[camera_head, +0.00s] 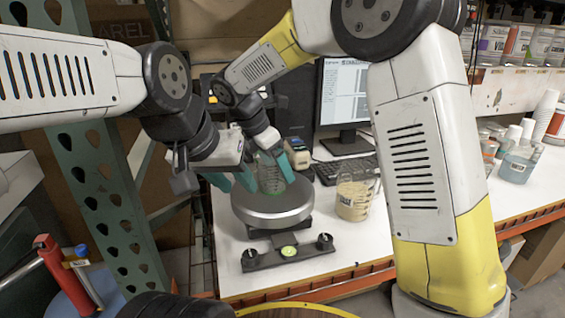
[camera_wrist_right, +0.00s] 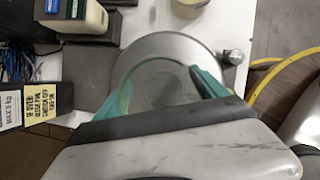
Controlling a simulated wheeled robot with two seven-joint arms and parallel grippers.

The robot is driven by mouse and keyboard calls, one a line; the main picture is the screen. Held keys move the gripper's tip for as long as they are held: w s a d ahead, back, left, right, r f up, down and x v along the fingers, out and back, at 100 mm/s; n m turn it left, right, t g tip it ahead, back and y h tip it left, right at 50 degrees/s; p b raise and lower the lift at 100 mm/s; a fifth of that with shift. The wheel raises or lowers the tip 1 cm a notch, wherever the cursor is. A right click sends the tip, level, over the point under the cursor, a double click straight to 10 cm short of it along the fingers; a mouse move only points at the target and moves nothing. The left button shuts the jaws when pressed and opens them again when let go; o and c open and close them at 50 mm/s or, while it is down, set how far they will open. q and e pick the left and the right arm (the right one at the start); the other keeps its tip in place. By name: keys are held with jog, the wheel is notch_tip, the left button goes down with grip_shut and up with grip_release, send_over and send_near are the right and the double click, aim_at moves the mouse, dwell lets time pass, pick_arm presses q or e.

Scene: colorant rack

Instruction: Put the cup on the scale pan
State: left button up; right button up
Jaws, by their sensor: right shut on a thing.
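The clear, green-tinted cup (camera_head: 271,181) is upright over the round grey scale pan (camera_head: 272,214). My right gripper (camera_head: 267,172) is shut on the cup, with a teal finger on each side. In the right wrist view the cup (camera_wrist_right: 155,88) shows from above between the fingers (camera_wrist_right: 158,95), within the pan's outline (camera_wrist_right: 150,42). I cannot tell whether the cup's base touches the pan. My left gripper (camera_head: 222,182) is at the pan's left side, close to the right gripper. Its fingers are partly hidden, so its opening is unclear.
A beaker of beige liquid (camera_head: 354,200) stands right of the scale on the white bench. Behind are a monitor (camera_head: 342,95) and keyboard (camera_head: 345,168). The scale's front bar with a green level (camera_head: 289,251) is near the bench's front edge. Bench space right of the beaker is partly hidden by my arm.

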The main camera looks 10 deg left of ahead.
jog(key=shift+f, duration=0.15)
jog(key=o, duration=1.2)
jog(key=shift+o, duration=0.2)
jog(key=v, duration=1.2)
jog(key=s+d+r+m+y, duration=0.1)
jog(key=s+d+m, duration=0.1)
jog(key=d+m, duration=0.45)
jog(key=s+d+r+m+y, duration=0.1)
jog(key=s+d+m+y, duration=0.15)
jog(key=d, duration=0.65)
jog(key=s+d+f+m+t+y, duration=0.2)
jog(key=s+d+f+m, duration=0.3)
jog(key=s+d+m, duration=0.7)
jog(key=m+t, duration=0.1)
jog(key=m, duration=0.3)
jog(key=shift+s+m, duration=0.25)
jog(key=shift+m, duration=0.05)
